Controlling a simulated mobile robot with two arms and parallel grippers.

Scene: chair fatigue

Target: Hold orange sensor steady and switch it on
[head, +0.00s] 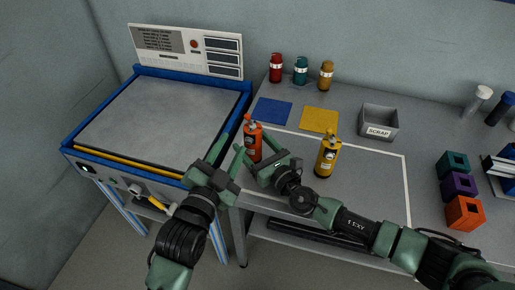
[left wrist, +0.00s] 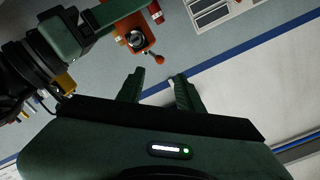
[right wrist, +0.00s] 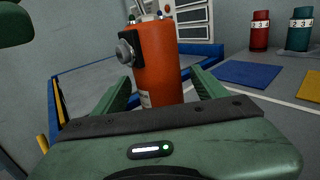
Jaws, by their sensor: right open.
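The orange sensor (head: 253,143) stands upright at the left edge of the grey table. In the right wrist view the orange sensor (right wrist: 160,68) shows a black block with a grey knob (right wrist: 125,52) on its left side. My right gripper (right wrist: 160,90) is open, with the sensor between or just ahead of its fingers; contact cannot be told. My left gripper (head: 232,144) is open and empty, just left of the sensor. In the left wrist view the orange sensor (left wrist: 128,30) is above the left fingers, its round knob facing that camera.
A yellow sensor (head: 327,156) stands right of my right gripper. Blue (head: 273,111) and yellow (head: 319,119) mats and a scrap bin (head: 378,124) lie behind. Red, teal and amber bottles stand at the back. A blue-framed machine (head: 160,115) is at left; colored blocks (head: 460,190) are at right.

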